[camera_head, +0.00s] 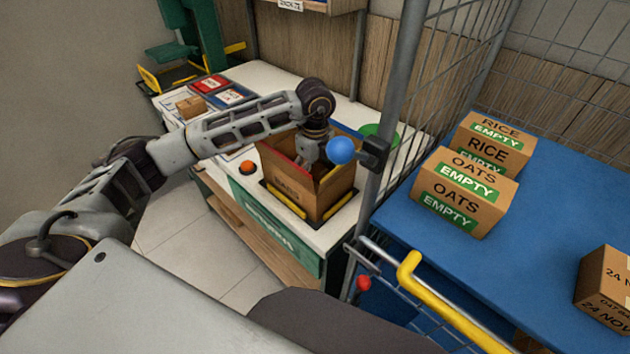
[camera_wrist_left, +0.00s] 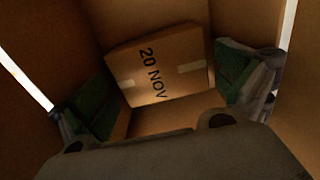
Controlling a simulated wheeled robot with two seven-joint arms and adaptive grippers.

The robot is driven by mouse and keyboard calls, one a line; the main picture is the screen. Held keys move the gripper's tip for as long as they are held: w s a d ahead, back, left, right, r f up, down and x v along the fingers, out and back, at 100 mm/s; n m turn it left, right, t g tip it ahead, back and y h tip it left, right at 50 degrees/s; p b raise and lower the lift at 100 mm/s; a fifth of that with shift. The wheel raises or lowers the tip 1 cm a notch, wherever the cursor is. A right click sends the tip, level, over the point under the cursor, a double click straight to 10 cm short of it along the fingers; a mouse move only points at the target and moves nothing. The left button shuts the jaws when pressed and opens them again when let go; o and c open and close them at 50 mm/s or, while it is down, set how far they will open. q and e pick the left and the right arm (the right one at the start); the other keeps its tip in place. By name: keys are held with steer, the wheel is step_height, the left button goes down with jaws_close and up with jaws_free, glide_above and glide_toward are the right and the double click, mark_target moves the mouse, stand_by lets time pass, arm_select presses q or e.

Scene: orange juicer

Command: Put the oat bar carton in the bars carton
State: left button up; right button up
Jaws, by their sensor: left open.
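The bars carton (camera_head: 318,190) is an open brown box standing on the white counter, with its flaps up. My left gripper (camera_head: 312,158) reaches down into it from above. In the left wrist view a small brown carton marked "20 NOV" (camera_wrist_left: 158,72) lies inside the box, slightly tilted. My left gripper (camera_wrist_left: 168,95) is open, its green-padded fingers apart on either side of this small carton. I cannot tell whether either finger touches it. The small carton is hidden from the head view by the box walls. My right gripper is out of view.
A metal post (camera_head: 385,140) and wire cage stand just right of the box. A blue table (camera_head: 545,190) holds RICE and OATS boxes marked "EMPTY" (camera_head: 465,190) and a dated box (camera_head: 606,285). Another small carton (camera_head: 190,105) and an orange button (camera_head: 247,167) are on the counter.

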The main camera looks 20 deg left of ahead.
mark_target(315, 178)
arm_select(q)
step_height(315, 178, up, 7)
steer(key=shift+r, duration=0.4)
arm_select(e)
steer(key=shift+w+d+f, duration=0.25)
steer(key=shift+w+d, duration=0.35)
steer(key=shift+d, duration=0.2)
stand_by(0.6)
